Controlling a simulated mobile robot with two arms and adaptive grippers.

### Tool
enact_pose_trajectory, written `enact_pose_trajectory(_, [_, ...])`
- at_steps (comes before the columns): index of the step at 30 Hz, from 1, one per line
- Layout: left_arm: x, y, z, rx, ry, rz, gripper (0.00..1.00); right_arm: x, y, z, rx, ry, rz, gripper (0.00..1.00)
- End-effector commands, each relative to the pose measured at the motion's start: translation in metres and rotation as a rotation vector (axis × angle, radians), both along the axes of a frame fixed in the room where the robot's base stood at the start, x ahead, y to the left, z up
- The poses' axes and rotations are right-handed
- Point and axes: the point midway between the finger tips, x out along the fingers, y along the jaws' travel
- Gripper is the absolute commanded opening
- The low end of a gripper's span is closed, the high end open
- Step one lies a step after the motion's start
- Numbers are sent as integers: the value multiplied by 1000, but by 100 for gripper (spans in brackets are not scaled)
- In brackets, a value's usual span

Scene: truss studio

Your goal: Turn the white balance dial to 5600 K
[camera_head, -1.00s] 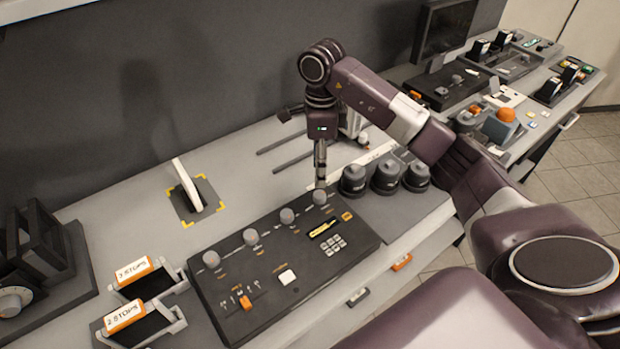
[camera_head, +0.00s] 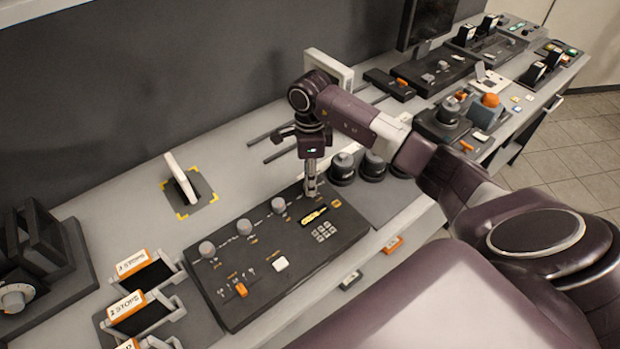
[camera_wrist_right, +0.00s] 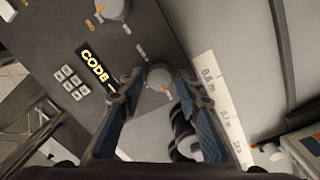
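A dark control panel (camera_head: 262,298) on the bench carries a row of grey dials. Three show clearly in the head view: the left one (camera_head: 207,249), the middle one (camera_head: 244,227) and a third (camera_head: 278,204). The panel's print is too small to read, so I cannot tell which dial is white balance. My right gripper (camera_head: 310,190) points down over the row's right-end dial and hides most of it. In the right wrist view that dial (camera_wrist_right: 159,77) sits between the open fingertips (camera_wrist_right: 158,84), with a small gap visible. My left gripper is not in view.
Dark round canisters (camera_head: 372,166) stand just right of the panel. A yellow CODE display (camera_wrist_right: 96,69) and white keys are near the gripper. A white card (camera_head: 181,180) stands behind the panel. Labelled filter holders (camera_head: 140,300) stand at the left.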

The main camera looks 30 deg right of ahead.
Motion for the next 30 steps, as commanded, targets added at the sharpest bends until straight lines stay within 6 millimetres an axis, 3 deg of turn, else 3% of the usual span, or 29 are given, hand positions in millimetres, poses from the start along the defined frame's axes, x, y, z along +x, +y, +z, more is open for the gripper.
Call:
enact_pose_trajectory(8, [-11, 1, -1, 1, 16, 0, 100, 0, 0, 0, 0, -1, 0, 0])
enact_pose_trajectory(20, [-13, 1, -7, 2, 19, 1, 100, 0, -1, 0, -2, -2, -84, 0])
enact_pose_trajectory(30, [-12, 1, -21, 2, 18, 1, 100, 0, -1, -1, -1, -3, -355, 0])
